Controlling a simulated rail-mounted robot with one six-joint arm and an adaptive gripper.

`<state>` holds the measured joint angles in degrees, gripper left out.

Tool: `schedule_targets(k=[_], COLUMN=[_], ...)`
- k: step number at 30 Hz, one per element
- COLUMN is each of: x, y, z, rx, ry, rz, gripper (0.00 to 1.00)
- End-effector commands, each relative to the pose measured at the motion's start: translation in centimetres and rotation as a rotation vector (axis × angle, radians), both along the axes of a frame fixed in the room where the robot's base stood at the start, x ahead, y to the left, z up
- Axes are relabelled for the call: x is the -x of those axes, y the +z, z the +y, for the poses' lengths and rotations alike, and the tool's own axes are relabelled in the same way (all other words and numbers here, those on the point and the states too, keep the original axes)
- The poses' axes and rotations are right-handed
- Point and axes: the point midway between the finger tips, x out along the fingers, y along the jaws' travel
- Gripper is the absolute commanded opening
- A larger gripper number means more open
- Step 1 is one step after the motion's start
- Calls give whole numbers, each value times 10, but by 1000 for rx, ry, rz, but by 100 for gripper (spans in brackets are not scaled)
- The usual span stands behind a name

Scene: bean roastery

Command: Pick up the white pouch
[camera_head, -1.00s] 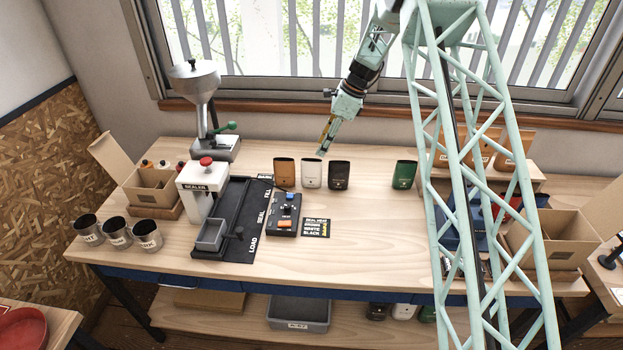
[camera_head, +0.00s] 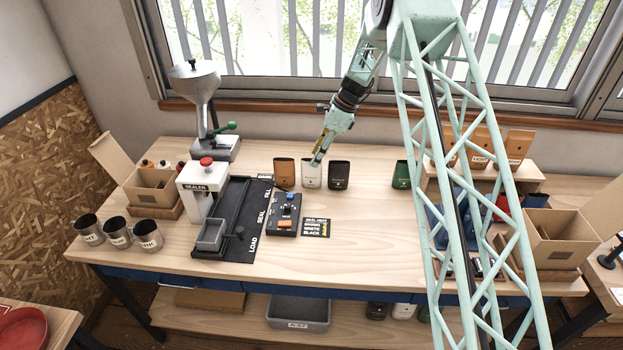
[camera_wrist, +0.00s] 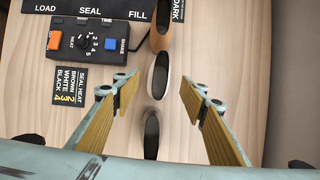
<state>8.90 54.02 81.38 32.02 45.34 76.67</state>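The white pouch (camera_head: 311,178) stands upright in a row on the table, between a brown pouch (camera_head: 284,173) and a black pouch (camera_head: 338,177). My gripper (camera_head: 316,161) is at the top of the white pouch in the head view; contact cannot be told there. In the wrist view the gripper (camera_wrist: 157,83) is open, its two yellow-padded fingers wide apart. The white pouch (camera_wrist: 152,75) shows there from above, near the line between the fingertips. The black pouch (camera_wrist: 151,133) lies lower in that view between the fingers, and the brown pouch (camera_wrist: 160,38) beyond the white one.
A green pouch (camera_head: 400,175) stands farther right. A control box (camera_head: 285,214) and heat card (camera_head: 316,228) lie in front of the row. The sealer (camera_head: 203,190) and its black base (camera_head: 240,215) are at the left. Bare table lies in front of the black pouch.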

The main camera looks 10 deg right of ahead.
Motion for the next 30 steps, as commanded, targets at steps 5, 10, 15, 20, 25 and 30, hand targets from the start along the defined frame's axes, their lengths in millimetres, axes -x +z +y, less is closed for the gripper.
schedule_targets(k=[5,10,15,20,25,30], x=[-1,-3,-5,-6,-6,-6], y=[-9,-24,-38,-46,-46,-46], z=[5,12,18,20,21,21], rx=[0,-1,0,0,0,0], ry=[0,0,-1,0,0,0], rz=[1,2,0,1,0,0], gripper=[39,39,39,39,39,39])
